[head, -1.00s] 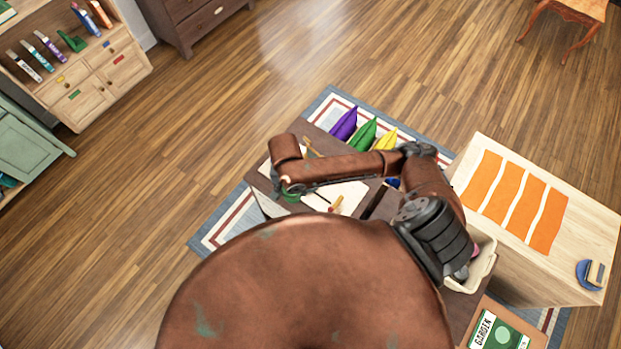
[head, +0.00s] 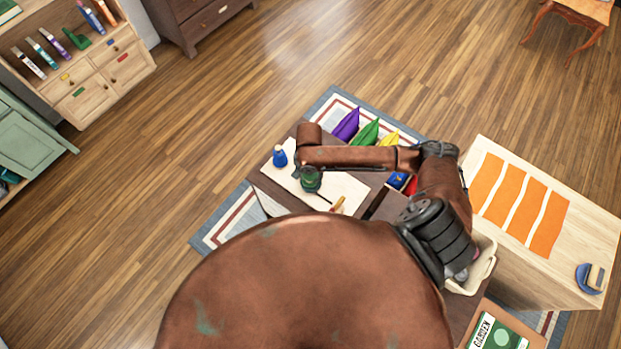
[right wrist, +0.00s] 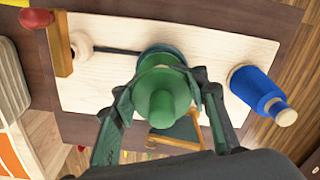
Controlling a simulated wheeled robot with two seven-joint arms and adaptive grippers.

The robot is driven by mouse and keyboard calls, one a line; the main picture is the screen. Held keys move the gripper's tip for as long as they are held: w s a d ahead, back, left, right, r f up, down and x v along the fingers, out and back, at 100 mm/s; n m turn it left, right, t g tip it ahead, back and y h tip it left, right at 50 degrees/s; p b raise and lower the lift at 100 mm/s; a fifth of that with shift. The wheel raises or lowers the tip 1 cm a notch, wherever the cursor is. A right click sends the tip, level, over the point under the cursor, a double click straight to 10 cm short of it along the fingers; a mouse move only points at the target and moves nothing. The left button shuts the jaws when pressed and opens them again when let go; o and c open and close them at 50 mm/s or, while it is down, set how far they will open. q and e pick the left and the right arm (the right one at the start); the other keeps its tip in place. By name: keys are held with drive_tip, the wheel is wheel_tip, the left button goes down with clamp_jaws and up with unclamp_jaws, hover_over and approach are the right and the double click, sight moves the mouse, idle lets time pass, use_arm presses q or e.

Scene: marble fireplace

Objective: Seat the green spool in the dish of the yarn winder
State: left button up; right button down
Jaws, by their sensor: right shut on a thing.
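The green spool (right wrist: 160,103) is between the two fingers of my right gripper (right wrist: 162,88) in the right wrist view. In the head view the spool (head: 312,184) shows below the end of my right arm. The gripper is shut on it. The yarn winder's pale board (head: 345,190) lies under it. A round teal part (right wrist: 163,57), perhaps the dish, shows just behind the spool in the right wrist view; whether the spool touches it I cannot tell. A dark rod runs from it to a pale wooden knob (right wrist: 82,44). My left gripper is not in view.
A blue spool (head: 280,157) stands at the board's left end, close to my gripper. Purple, green and yellow cushions (head: 366,132) lie beyond the table. A cream bin (head: 482,262) and a wooden cabinet with orange strips (head: 590,240) are at right.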

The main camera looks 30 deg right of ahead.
sight(311, 178)
drive_tip(key=shift+w+d+f, duration=0.25)
drive_tip(key=shift+d+f, duration=0.05)
drive_tip(key=shift+f, duration=0.1)
drive_tip(key=shift+w+d+f, duration=0.1)
drive_tip(key=shift+f, duration=0.85)
drive_tip(key=shift+w+d+f, duration=0.1)
drive_tip(key=shift+f, duration=0.8)
drive_tip(key=shift+f, duration=0.15)
drive_tip(key=c, duration=1.1)
unclamp_jaws()
drive_tip(key=shift+c, duration=0.2)
wheel_tip(311, 178, up, 12)
drive_tip(key=shift+r+p, duration=0.2)
drive_tip(key=shift+p, duration=0.25)
